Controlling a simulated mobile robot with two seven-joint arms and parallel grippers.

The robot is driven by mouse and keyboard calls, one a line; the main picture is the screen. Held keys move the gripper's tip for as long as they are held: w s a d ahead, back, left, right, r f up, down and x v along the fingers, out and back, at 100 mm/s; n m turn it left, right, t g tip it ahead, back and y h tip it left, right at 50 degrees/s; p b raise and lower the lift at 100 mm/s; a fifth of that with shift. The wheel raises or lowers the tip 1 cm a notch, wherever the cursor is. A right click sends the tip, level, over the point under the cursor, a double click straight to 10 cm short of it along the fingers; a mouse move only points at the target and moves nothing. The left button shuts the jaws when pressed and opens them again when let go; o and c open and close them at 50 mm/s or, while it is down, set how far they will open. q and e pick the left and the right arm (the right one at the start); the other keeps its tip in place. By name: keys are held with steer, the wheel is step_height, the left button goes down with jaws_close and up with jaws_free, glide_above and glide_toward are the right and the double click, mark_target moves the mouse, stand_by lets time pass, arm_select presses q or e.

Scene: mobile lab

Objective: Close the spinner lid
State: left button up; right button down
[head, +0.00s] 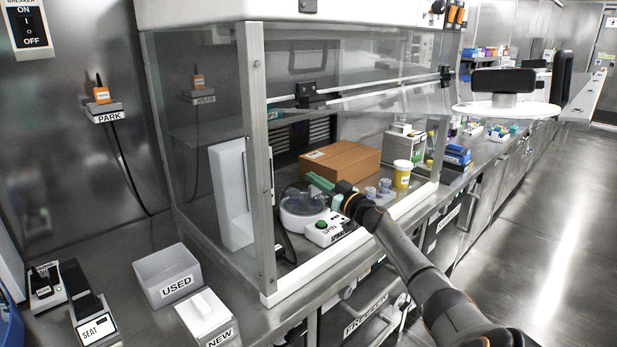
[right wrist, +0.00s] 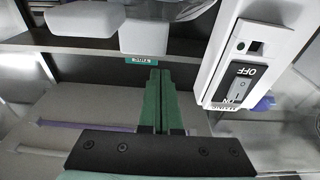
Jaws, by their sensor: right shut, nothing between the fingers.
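The spinner (head: 300,222) is a round white device with a clear, rounded top and a front panel with a green button marked SPIN. It stands inside the glass-sided hood. The clear lid (head: 297,197) shows at its top; its exact angle is hard to tell. My right gripper (head: 318,181) has green fingers, shut and empty, at the upper right of the spinner. Whether they touch the lid is unclear. In the right wrist view the shut fingers (right wrist: 160,100) hold nothing. My left gripper is not in view.
A cardboard box (head: 340,162) stands behind the spinner. A yellow-labelled jar (head: 402,174) and small clear cups (head: 378,189) are to its right. A white upright panel (head: 232,195) is to its left. The hood's metal post (head: 257,150) stands in front. The USED bin (head: 167,275) is outside.

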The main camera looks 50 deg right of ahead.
mark_target(317, 205)
steer(key=f, duration=0.1)
steer(key=s+f, duration=0.1)
steer(key=f, duration=0.1)
steer(key=s+f, duration=0.1)
steer(key=f, duration=0.1)
steer(key=shift+s+a+f+b, duration=0.2)
steer(key=shift+s+b, duration=0.05)
steer(key=shift+b, duration=0.1)
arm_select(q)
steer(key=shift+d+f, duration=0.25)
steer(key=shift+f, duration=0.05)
arm_select(e)
steer(key=shift+s+a+f, duration=0.1)
steer(key=shift+s+f, duration=0.05)
steer(key=shift+f, duration=0.45)
steer(key=shift+s+a+f, duration=0.1)
steer(key=shift+s+f, duration=0.05)
steer(key=shift+f, duration=0.55)
steer(key=shift+s, duration=0.45)
arm_select(q)
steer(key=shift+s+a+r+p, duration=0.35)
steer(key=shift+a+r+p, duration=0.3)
steer(key=shift+p, duration=0.45)
arm_select(e)
steer(key=s+a, duration=0.1)
steer(key=s, duration=1)
steer(key=shift+s+f, duration=0.15)
